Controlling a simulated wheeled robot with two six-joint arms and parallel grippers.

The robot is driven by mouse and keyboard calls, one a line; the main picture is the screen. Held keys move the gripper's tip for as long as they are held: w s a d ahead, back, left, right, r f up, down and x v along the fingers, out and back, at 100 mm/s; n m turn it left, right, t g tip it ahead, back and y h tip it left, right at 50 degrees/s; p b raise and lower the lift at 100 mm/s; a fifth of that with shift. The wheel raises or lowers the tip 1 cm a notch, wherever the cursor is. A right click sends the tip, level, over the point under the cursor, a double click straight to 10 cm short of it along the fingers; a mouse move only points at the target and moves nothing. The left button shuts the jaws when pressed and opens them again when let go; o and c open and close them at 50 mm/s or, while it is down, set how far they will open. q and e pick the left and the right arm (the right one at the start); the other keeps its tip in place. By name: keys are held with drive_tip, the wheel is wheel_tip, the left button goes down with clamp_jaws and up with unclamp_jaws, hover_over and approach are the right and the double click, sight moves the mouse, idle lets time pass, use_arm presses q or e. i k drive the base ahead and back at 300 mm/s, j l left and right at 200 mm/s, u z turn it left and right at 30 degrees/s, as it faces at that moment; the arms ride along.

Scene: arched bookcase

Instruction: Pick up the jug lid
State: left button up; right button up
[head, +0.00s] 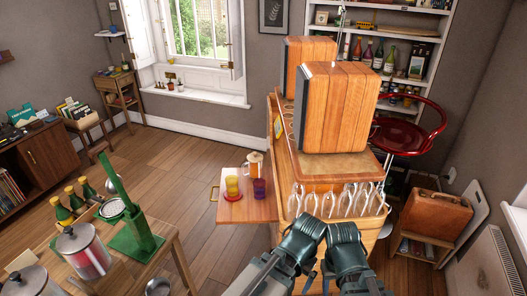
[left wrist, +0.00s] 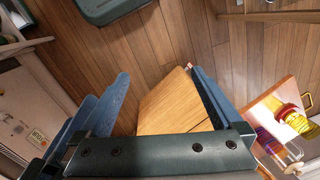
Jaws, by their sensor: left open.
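A small jug (head: 252,169) with orange contents stands at the back of a pull-out wooden shelf. A pale jug lid (head: 255,156) appears to sit on its top, too small to see clearly. In the left wrist view a clear vessel, probably the jug (left wrist: 289,153), is at the lower right, partly cut off. My left gripper (left wrist: 157,100) is open, its blue fingers apart, with a wooden surface showing between and beyond them. It is well off to the side of the jug.
A yellow glass (head: 232,185) and a purple glass (head: 260,188) share the pull-out shelf (head: 247,210) with the jug. Upside-down stemmed glasses (head: 335,204) hang at the bar cabinet's near end. A wooden box (head: 335,108) stands on top. Open floor (head: 205,190) lies left of the shelf.

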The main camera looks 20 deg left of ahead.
sight(255, 157)
drive_tip(key=i+j+z, duration=0.4)
drive_tip(key=j, duration=0.25)
drive_tip(key=i+j+z, duration=0.2)
drive_tip(key=j, duration=0.15)
